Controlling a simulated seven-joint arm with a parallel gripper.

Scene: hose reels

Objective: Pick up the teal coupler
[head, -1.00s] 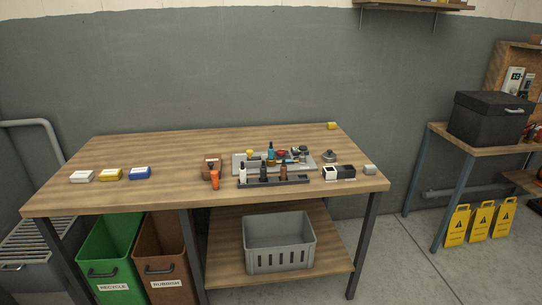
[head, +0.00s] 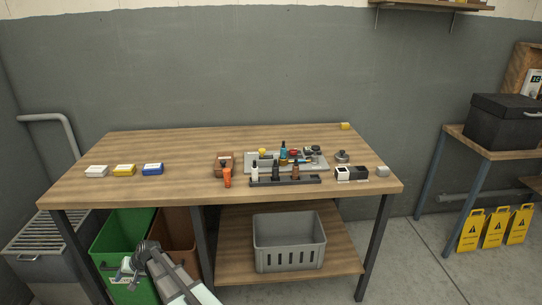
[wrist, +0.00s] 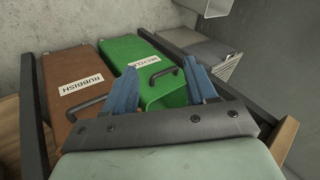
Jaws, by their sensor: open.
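On the table, an upright teal piece with a dark top (head: 283,151) stands at the grey tray (head: 318,165), among several small items. It is the only clearly teal thing there, but it is too small to tell for sure that it is the coupler. My gripper (head: 137,262) is low in front of the bins, below the tabletop and far to the left of the teal piece. In the wrist view my gripper (wrist: 163,74) shows two blue fingers spread apart with nothing between them. The teal piece is not in the wrist view.
A dark rack (head: 285,182) with several bottles stands in front of the tray. An orange item (head: 227,178) is left of it. White, yellow and blue boxes (head: 124,170) sit at the table's left. Green (wrist: 160,75) and brown (wrist: 75,85) bins stand below. The table's middle left is clear.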

